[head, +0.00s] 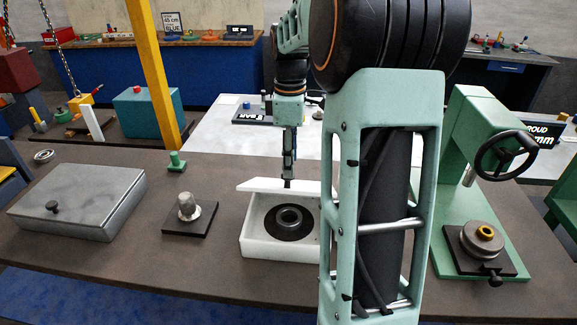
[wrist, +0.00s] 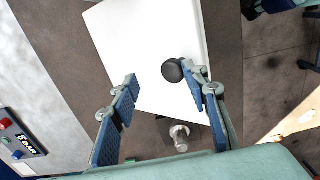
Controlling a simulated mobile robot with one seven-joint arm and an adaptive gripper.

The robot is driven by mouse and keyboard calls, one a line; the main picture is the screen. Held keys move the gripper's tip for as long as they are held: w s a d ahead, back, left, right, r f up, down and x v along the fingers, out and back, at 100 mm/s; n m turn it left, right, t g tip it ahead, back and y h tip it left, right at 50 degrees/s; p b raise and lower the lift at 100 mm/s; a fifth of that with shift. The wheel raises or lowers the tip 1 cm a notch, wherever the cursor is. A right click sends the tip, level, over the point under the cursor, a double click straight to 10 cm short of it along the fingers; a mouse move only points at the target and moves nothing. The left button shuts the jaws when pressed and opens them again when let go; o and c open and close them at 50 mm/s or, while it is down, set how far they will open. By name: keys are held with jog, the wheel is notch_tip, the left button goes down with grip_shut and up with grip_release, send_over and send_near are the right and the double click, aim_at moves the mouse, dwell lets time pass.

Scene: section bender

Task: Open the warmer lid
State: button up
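The warmer appears to be the white box (head: 262,243), with a dark ring (head: 289,221) inside. Its white lid (head: 275,186) is raised off the box front and seen nearly edge-on, so the inside shows. In the wrist view the lid (wrist: 145,45) fills the middle and carries a round black knob (wrist: 172,70). My gripper (wrist: 163,82) is open, its fingers well apart. The knob is beside the right fingertip, clear of the left one; I cannot tell if they touch. In the head view my gripper (head: 288,178) points down at the lid, and the knob is hidden.
A grey metal box (head: 85,195) with a knob lies at left. A dark plate with a metal fitting (head: 188,208) stands between it and the warmer. A green press (head: 470,170) with a handwheel stands at right. My arm hides the table right of the warmer.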

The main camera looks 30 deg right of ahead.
notch_tip(320, 180, up, 10)
jog(key=shift+s+a, duration=0.2)
jog(key=shift+a, duration=0.1)
dwell(0.3)
